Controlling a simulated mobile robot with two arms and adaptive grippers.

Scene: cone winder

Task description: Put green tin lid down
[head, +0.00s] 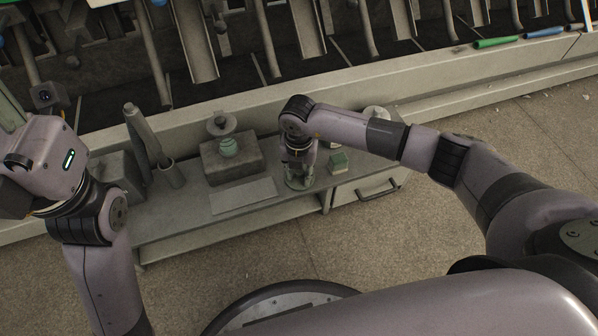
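My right gripper (299,172) points down over the right-hand part of the low grey bench (270,208). A small, round, pale green thing, probably the tin lid (299,184), shows right under its fingertips, at bench height. The gripper partly covers it, and I cannot tell whether the fingers grip it or only stand over it. A small green box-like thing (338,163) with a pale top stands just right of the gripper. My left wrist is at the left edge; its fingers do not show.
An upright tube (142,132) stands further left. A drawer handle (377,189) juts out front right. The winder runs behind.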

